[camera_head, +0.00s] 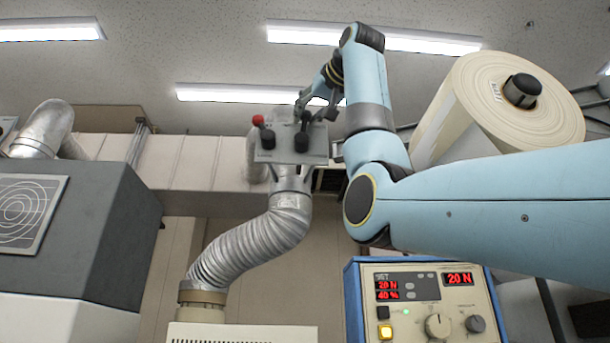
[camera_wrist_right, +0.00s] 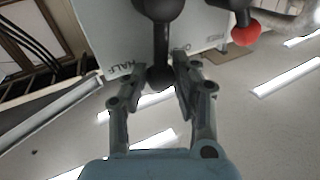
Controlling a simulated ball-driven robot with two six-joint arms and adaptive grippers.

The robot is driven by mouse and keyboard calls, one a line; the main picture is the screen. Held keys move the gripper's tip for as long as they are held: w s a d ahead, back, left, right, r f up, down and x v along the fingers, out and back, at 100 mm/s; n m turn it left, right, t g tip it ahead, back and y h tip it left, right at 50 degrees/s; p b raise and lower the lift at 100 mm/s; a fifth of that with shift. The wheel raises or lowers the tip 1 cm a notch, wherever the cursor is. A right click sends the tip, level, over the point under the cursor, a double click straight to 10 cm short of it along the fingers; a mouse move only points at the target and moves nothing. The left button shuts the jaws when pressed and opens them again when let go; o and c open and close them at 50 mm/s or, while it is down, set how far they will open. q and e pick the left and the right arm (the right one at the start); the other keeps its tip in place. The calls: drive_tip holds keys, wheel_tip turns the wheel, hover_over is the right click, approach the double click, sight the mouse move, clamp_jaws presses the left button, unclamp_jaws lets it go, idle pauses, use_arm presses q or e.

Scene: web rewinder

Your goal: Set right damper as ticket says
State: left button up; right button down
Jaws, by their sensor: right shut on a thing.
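The damper plate (camera_head: 268,152) is a grey panel on the silver duct near the middle of the head view. It carries a red-ball lever (camera_head: 258,120) at its left and a black handle (camera_head: 302,141). In the right wrist view the plate (camera_wrist_right: 112,25) has HALF lettered beside the black handle (camera_wrist_right: 161,48); other lettering is hard to read. The red ball (camera_wrist_right: 246,34) shows at upper right there. My right gripper (camera_head: 308,104) is at the plate, its fingers (camera_wrist_right: 163,72) shut around the black handle's lower end. My left gripper is out of view. I see no readable ticket.
A control box (camera_head: 430,300) with red displays stands at lower right. A large paper roll (camera_head: 490,110) is at upper right. A flexible duct (camera_head: 255,245) drops below the plate. A dark grey cabinet (camera_head: 95,235) is at left.

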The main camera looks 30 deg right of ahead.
drive_tip(key=d+m+b, duration=0.1)
drive_tip(key=m+b, duration=0.1)
drive_tip(key=s+d+f+m+t+h+b, duration=0.1)
drive_tip(key=m+b, duration=0.1)
drive_tip(key=shift+f, duration=0.2)
drive_tip(key=shift+s+d+f+m+t+h+b, duration=0.15)
drive_tip(key=shift+d+m+t+h+b, duration=0.2)
drive_tip(key=shift+m, duration=0.35)
drive_tip(key=shift+s+d+f+m+t+h+b, duration=0.15)
drive_tip(key=shift+m+b, duration=0.3)
drive_tip(key=shift+m, duration=0.25)
drive_tip(key=shift+d+f+m+t+h+b, duration=0.2)
drive_tip(key=shift+m+b, duration=0.2)
drive_tip(key=shift+m, duration=0.3)
drive_tip(key=c, duration=1)
unclamp_jaws()
drive_tip(key=shift+r, duration=0.1)
